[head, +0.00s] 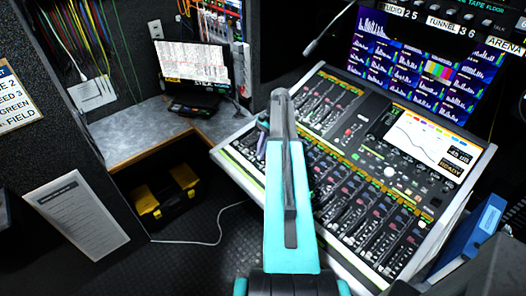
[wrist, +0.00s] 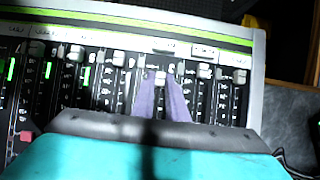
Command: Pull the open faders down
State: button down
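The mixing console (head: 322,109) has rows of faders, seen in the head view at centre right. My gripper (head: 262,128) is down at the console's left end, largely hidden behind my arm there. In the wrist view, the two purple fingers of my gripper (wrist: 161,82) stand apart, one on each side of a pale fader cap (wrist: 160,76). The gap between the tips is about the cap's width; whether they press on it is unclear. Other caps, such as one right of the fingers (wrist: 205,71), sit near the green-striped edge (wrist: 150,18). Fader slots nearer my gripper's body are partly hidden.
A monitor wall (head: 370,50) rises behind the console. A grey desk (head: 135,143) with a screen (head: 193,63) stands to the left, with a black and yellow case (head: 165,199) under it. A blue binder (head: 475,232) is at the right. A cable (head: 215,225) lies on the floor.

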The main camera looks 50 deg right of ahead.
jog(key=shift+a, duration=0.1)
jog(key=shift+a+f, duration=0.25)
jog(key=shift+a, duration=1.05)
jog(key=shift+w, duration=0.1)
jog(key=c, duration=1.8)
grip_release()
jog(key=shift+a, duration=0.1)
jog(key=shift+o, duration=0.2)
jog(key=shift+r, duration=0.1)
jog(key=shift+r, duration=0.1)
jog(key=shift+p+v, duration=0.6)
jog(key=shift+v, duration=0.65)
jog(key=shift+p+v, duration=1.4)
jog(key=shift+v, duration=1.15)
